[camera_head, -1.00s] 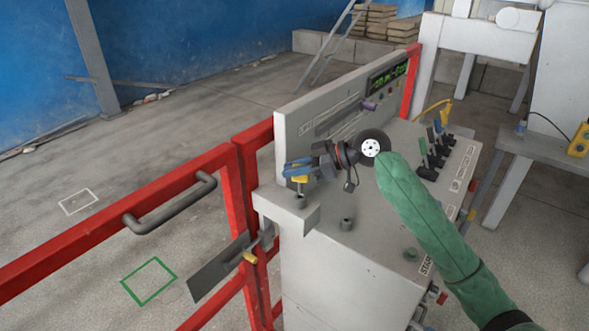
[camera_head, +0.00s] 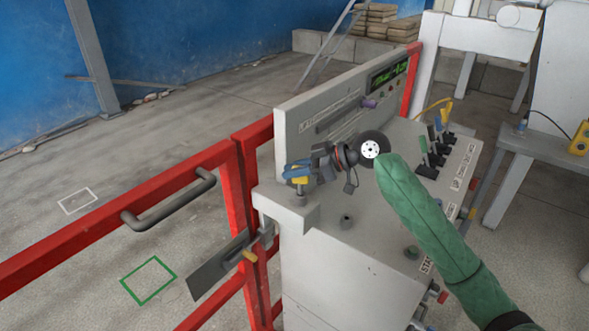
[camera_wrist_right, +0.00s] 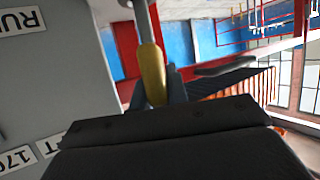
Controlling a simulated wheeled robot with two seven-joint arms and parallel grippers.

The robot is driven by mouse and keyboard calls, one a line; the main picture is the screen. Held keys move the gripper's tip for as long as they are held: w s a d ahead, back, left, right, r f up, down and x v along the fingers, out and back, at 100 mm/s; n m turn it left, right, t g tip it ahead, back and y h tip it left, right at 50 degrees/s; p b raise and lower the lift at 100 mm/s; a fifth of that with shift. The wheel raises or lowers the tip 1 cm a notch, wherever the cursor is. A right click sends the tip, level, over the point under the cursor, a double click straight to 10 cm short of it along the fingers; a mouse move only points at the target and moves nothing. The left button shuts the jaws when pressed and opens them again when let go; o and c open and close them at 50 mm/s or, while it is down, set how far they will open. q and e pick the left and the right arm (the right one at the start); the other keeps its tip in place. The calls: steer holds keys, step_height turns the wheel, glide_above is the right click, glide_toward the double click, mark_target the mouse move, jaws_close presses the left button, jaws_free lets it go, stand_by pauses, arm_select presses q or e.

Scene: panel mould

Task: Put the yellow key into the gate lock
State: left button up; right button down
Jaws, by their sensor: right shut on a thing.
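My right gripper (camera_head: 298,171), with blue fingers, is shut on the yellow key (camera_head: 300,181) above the ledge at the console's near left corner. The key's metal shaft points down at a small dark round fitting on this ledge; I cannot tell whether its tip is inside. In the right wrist view the yellow key (camera_wrist_right: 151,75) sits between the fingers, its grey shaft running to the top edge. Another dark round socket (camera_head: 347,222) stands empty on the console top. I cannot tell for certain which fitting is the gate lock. My left gripper is not in view.
The red gate (camera_head: 110,225) with a grey handle (camera_head: 170,204) stands left of the console (camera_head: 345,265). A latch with a yellow knob (camera_head: 250,256) is on the gate's side. Levers (camera_head: 437,145) stand at the console's right. The floor beyond the gate is mostly clear.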

steer(key=shift+f+b, duration=0.9)
steer(key=shift+f, duration=0.5)
steer(key=c, duration=1.3)
jaws_free()
steer(key=shift+d, duration=0.1)
steer(key=shift+d, duration=0.2)
steer(key=b+v, duration=0.3)
steer(key=v, duration=0.4)
steer(key=shift+r, duration=0.25)
